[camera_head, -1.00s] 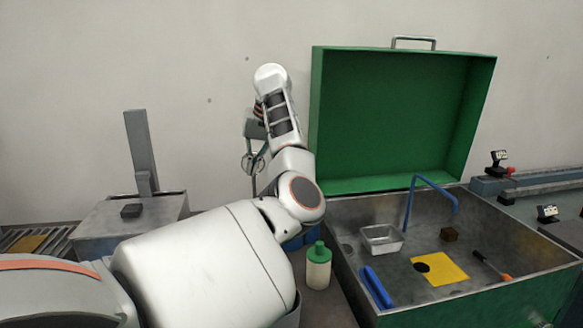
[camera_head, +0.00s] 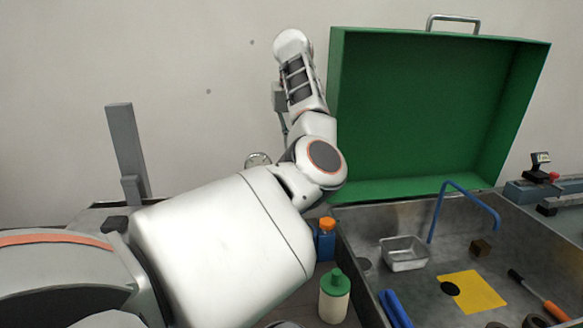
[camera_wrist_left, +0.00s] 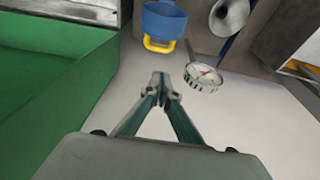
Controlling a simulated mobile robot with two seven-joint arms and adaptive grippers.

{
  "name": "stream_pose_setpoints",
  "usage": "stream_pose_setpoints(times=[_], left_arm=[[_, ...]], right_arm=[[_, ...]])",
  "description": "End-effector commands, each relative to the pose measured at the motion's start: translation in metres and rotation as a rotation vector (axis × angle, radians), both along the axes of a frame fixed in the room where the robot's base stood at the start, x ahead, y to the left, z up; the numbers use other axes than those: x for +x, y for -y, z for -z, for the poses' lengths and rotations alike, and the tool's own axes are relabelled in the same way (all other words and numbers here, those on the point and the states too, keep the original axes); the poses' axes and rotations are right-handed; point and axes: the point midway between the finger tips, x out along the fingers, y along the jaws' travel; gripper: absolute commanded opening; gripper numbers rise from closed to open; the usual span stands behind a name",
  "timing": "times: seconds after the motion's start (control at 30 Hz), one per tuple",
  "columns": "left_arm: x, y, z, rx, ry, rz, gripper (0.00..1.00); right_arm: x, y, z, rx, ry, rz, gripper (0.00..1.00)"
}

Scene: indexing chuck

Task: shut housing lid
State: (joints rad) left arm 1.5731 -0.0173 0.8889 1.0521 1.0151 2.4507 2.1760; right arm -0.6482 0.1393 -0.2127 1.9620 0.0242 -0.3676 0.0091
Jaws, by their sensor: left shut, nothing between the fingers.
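The green housing lid (camera_head: 425,115) stands open, upright along the back edge of the metal housing (camera_head: 385,213) in the head view. A metal handle (camera_head: 453,20) is on its top edge. My left arm reaches up beside the lid's left edge. My left gripper (camera_wrist_left: 165,85) shows in the wrist view, shut and empty, with its fingertips together. A green surface (camera_wrist_left: 55,85), which looks like the lid, lies to its left, apart from the fingers. In the head view the fingers are mostly hidden by my arm. My right gripper is not in view.
Inside the housing are a metal tray (camera_head: 405,254), a bent blue rod (camera_head: 436,215), a yellow sheet (camera_head: 480,292) and a screwdriver (camera_head: 552,310). A green-capped bottle (camera_head: 334,300) and a blue bottle (camera_head: 326,243) stand left of it. A round gauge (camera_wrist_left: 203,77) shows near my fingers.

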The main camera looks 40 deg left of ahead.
Motion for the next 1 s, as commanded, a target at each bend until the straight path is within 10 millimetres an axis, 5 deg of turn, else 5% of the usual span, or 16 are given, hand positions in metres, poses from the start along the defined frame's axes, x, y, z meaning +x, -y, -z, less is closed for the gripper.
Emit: stream_pose_setpoints(times=[0.27,0.77,1.0], left_arm=[[0.001,-0.001,0.010,0.000,-0.002,0.001,0.00],[0.014,-0.019,0.100,0.000,-0.003,0.000,0.00],[-0.001,0.003,0.092,0.000,0.003,0.000,0.00]], right_arm=[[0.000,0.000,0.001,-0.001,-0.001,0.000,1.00],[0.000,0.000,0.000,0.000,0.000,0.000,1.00],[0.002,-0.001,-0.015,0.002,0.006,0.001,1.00]])
